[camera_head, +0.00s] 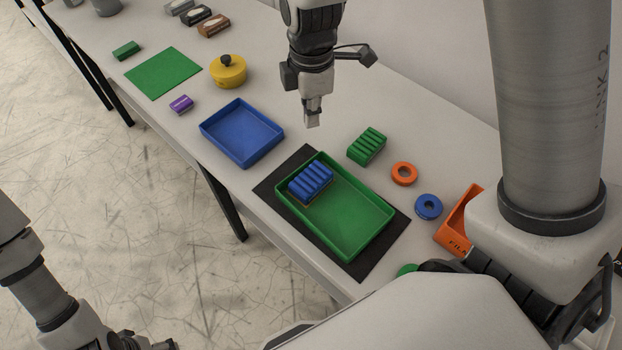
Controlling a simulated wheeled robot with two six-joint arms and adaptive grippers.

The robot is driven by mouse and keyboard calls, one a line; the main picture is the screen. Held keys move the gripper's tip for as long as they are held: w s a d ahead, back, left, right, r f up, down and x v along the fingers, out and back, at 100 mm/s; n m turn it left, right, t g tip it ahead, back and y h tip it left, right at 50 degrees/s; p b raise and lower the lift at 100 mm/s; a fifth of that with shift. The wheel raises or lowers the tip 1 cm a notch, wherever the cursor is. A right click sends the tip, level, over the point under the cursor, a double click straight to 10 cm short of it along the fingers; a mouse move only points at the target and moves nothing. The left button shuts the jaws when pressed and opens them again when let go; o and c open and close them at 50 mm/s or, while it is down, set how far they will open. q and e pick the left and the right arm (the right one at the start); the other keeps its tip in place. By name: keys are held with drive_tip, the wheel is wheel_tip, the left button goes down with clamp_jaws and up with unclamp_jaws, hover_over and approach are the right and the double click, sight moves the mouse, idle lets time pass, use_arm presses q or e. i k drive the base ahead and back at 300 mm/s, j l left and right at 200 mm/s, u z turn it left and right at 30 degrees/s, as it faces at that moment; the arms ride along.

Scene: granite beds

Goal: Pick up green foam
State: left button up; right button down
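A green ribbed block (367,146), which looks like the green foam, rests on the table beside the far right edge of the green tray (376,243). A blue ribbed block (311,182) lies inside that tray. My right gripper (312,122) points down above the table, up and left of the green block and apart from it. Its fingers look like one narrow shape from this angle, and nothing shows between them. My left gripper (150,342) is low at the bottom left, cut by the frame edge and far from the table things.
The green tray stands on a black mat (272,186). A blue tray (241,132), a yellow lidded pot (228,72), a purple block (181,104) and a green sheet (163,72) lie to the left. Orange (394,173) and blue (429,217) rings and an orange holder (451,232) are right.

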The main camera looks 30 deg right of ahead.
sight(367, 146)
drive_tip(key=k+j, duration=0.3)
drive_tip(key=k, duration=0.15)
drive_tip(key=k+j, duration=0.35)
drive_tip(key=k, duration=0.1)
